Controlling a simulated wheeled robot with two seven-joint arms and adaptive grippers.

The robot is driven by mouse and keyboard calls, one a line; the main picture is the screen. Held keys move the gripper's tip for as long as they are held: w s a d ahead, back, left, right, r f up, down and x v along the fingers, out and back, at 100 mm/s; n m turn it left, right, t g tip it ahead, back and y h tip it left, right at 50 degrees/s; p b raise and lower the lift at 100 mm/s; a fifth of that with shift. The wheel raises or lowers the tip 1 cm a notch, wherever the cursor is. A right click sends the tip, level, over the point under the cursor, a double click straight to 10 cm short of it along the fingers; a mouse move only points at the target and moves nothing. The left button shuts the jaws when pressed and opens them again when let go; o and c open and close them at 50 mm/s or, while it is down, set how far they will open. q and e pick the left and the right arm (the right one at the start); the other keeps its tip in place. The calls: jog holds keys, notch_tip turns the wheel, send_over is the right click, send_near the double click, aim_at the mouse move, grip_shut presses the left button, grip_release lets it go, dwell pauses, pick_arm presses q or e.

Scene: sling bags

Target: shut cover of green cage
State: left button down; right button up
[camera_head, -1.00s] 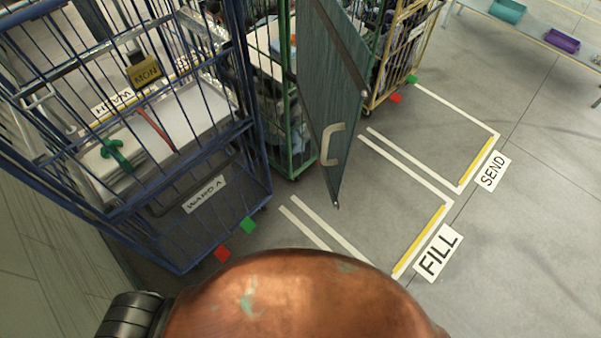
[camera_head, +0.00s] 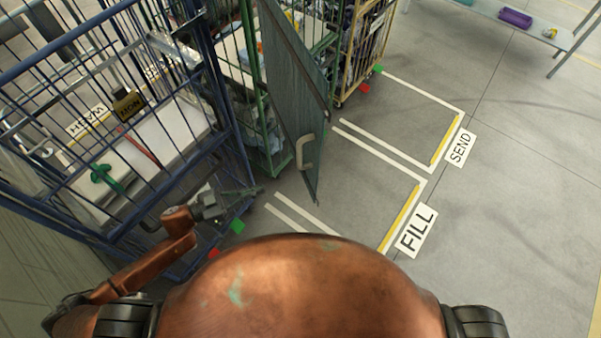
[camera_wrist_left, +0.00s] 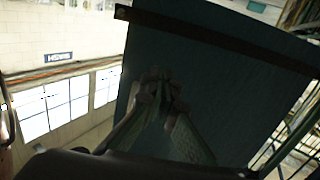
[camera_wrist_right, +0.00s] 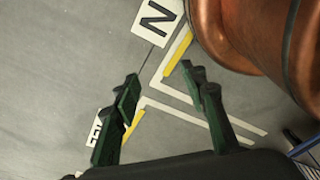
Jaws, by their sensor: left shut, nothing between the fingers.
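The green cage (camera_head: 268,150) stands between a blue cage and a yellow one. Its cover (camera_head: 292,85), a grey-green panel with a beige handle (camera_head: 305,152), stands swung out from the cage front, open. My left gripper (camera_head: 252,191) is shut and empty, low in front of the blue cage and left of the cover's lower end. In the left wrist view the dark cover (camera_wrist_left: 225,70) fills much of the picture behind the shut fingers (camera_wrist_left: 165,88); I cannot tell whether they touch it. My right gripper (camera_wrist_right: 162,76) is open and empty over the floor.
The blue cage (camera_head: 215,85) is close beside my left arm. The yellow cage (camera_head: 362,50) stands beyond the cover. Open floor with FILL (camera_head: 416,230) and SEND (camera_head: 460,147) labels lies to the right.

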pick_arm(q)
jog(key=s+d+r, duration=0.1)
jog(key=r, duration=0.1)
jog(key=p, duration=0.4)
send_near(310, 174)
jog(key=shift+m+g, duration=0.3)
jog(key=shift+g, duration=0.1)
jog(key=x, duration=0.5)
jog(key=shift+w+d+r, duration=0.1)
jog(key=shift+w+r, duration=0.15)
jog(key=shift+x, duration=0.75)
jog(key=shift+f, duration=0.1)
